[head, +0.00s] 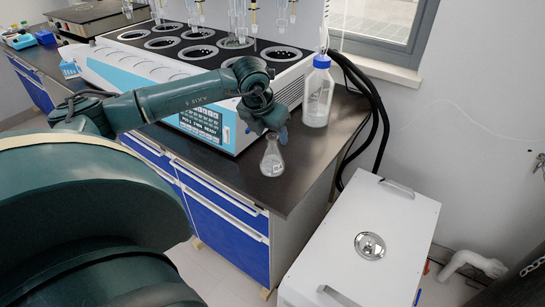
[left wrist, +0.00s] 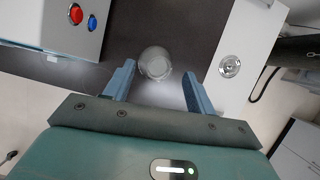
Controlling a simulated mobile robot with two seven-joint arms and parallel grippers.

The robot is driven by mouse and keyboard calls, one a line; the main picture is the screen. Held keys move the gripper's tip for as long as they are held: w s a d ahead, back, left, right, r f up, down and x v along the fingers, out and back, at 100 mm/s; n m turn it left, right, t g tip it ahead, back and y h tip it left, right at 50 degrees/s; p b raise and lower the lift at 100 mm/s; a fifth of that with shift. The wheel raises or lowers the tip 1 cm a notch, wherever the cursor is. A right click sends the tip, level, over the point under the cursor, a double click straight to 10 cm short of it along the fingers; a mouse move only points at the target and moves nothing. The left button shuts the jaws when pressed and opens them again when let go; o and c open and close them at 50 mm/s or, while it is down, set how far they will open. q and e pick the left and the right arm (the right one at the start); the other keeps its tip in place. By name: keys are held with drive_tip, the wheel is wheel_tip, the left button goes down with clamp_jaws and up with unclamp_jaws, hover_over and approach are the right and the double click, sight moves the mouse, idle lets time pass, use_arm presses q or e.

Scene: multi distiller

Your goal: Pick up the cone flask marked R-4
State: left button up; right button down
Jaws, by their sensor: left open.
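A small clear cone flask (head: 272,160) stands upright on the dark bench top near its front right corner. It also shows from above in the left wrist view (left wrist: 156,63). No marking is readable on it, so I cannot tell whether it is R-4. My left gripper (head: 277,134) is open at the flask's neck and hides its top in the head view. In the left wrist view the two blue-grey fingertips (left wrist: 159,78) are apart, with the flask at the gap between them; contact cannot be told. My right gripper is not in view.
The white and blue multi-position distiller (head: 110,68) stands behind and left of the flask. A clear bottle with a blue cap (head: 318,95) stands behind it. Black hoses (head: 378,110) run down at the bench's right end. A white cabinet (head: 395,225) stands lower right.

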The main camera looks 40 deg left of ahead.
sight(273, 142)
use_arm(q)
drive_tip(key=x, duration=0.5)
drive_tip(key=shift+a+p, duration=0.1)
drive_tip(key=shift+p, duration=0.3)
drive_tip(key=shift+c, duration=0.4)
clamp_jaws()
